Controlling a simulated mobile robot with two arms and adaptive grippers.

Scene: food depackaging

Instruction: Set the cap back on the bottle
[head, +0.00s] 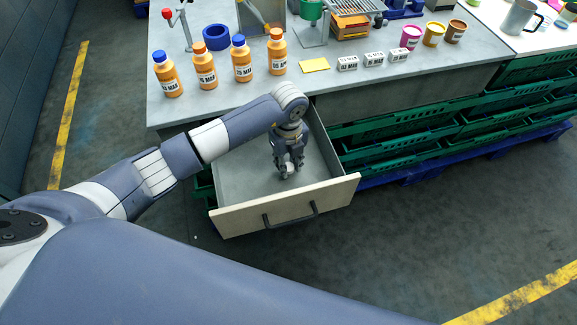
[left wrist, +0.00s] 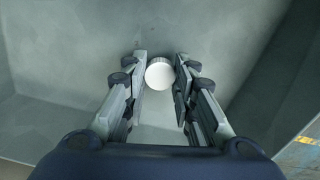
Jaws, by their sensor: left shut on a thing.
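A small round white cap (left wrist: 159,75) is between the finger pads of my left gripper (left wrist: 161,68), low inside the open drawer. In the head view my left gripper (head: 289,167) points down into the drawer and is shut on the cap, which shows as a white spot at the fingertips. Several orange bottles with black lettering stand upright on the grey table, among them the leftmost one (head: 168,79) with a blue cap and the rightmost one (head: 277,54) with an orange cap. I cannot tell which bottle the white cap belongs to. My right gripper is not in view.
The drawer (head: 235,215) is pulled out, its walls around my left gripper. On the table (head: 215,97) are a blue tape roll (head: 216,37), a yellow pad (head: 314,65), small white labelled blocks (head: 347,63) and coloured cups (head: 411,37). Green crates (head: 400,129) stand at the right.

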